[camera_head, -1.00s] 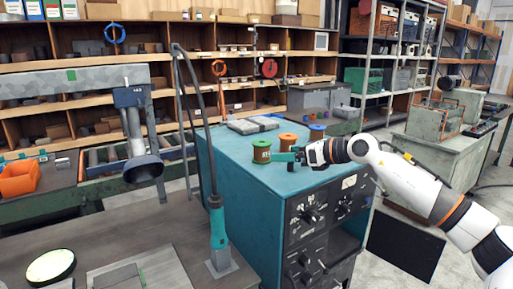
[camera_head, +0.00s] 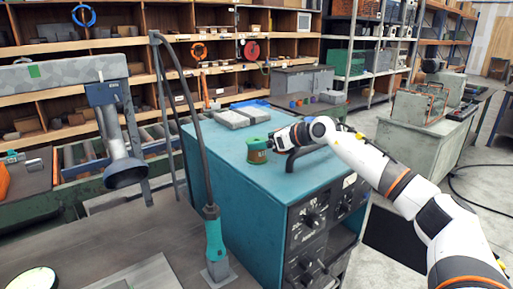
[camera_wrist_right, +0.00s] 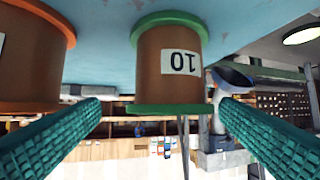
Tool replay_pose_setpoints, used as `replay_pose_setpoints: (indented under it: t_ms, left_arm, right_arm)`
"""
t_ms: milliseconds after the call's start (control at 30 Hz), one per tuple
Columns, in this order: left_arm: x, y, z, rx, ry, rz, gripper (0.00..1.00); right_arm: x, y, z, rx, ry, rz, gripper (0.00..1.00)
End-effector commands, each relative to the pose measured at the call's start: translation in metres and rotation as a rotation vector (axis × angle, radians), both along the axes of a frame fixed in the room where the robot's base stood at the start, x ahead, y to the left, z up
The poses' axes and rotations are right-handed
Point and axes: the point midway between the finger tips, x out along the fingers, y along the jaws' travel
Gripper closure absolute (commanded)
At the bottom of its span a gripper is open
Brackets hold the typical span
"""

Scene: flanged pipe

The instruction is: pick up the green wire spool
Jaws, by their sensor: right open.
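The green wire spool (camera_head: 257,151) stands upright on the teal cabinet top (camera_head: 225,150). It has green flanges and a brown body. In the right wrist view, which is upside down, the spool (camera_wrist_right: 167,60) shows a white label reading 10. My right gripper (camera_wrist_right: 160,108) is open, with its green ribbed fingers apart on either side of the spool's outline; I cannot tell how far they reach around it. In the head view my right gripper (camera_head: 271,146) is close against the spool's right side, its fingers mostly hidden. My left gripper is out of view.
An orange-flanged spool (camera_wrist_right: 30,55) stands close beside the green one in the wrist view. Grey flat boxes (camera_head: 240,117) lie at the back of the cabinet top. A grey post with a hose (camera_head: 214,235) rises at the cabinet's left. The cabinet top's front left is clear.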

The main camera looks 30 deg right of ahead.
Motion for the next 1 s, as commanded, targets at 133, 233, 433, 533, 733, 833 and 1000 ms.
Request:
replay_pose_setpoints:
  t_ms: [133, 233, 433, 533, 733, 833, 1000]
  left_arm:
    - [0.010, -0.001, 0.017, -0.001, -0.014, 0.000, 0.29]
    - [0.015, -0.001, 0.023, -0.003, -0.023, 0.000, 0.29]
    - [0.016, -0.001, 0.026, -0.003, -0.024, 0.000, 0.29]
    - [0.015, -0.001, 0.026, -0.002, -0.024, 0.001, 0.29]
    - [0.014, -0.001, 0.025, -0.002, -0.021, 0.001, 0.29]
    - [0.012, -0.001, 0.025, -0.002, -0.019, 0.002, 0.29]
    - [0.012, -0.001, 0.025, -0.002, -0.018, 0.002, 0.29]
  right_arm:
    - [0.016, 0.013, -0.001, 0.003, 0.001, 0.003, 0.15]
    - [0.029, 0.019, -0.008, 0.004, 0.000, 0.002, 0.15]
    - [0.042, 0.023, -0.016, 0.000, -0.001, 0.001, 0.15]
    - [0.042, 0.023, -0.017, -0.001, -0.001, 0.000, 0.15]
    - [0.042, 0.023, -0.017, 0.000, -0.001, 0.001, 0.33]
    - [0.042, 0.023, -0.017, 0.001, -0.001, 0.001, 0.49]
    - [0.042, 0.022, -0.013, 0.003, -0.008, 0.000, 0.68]
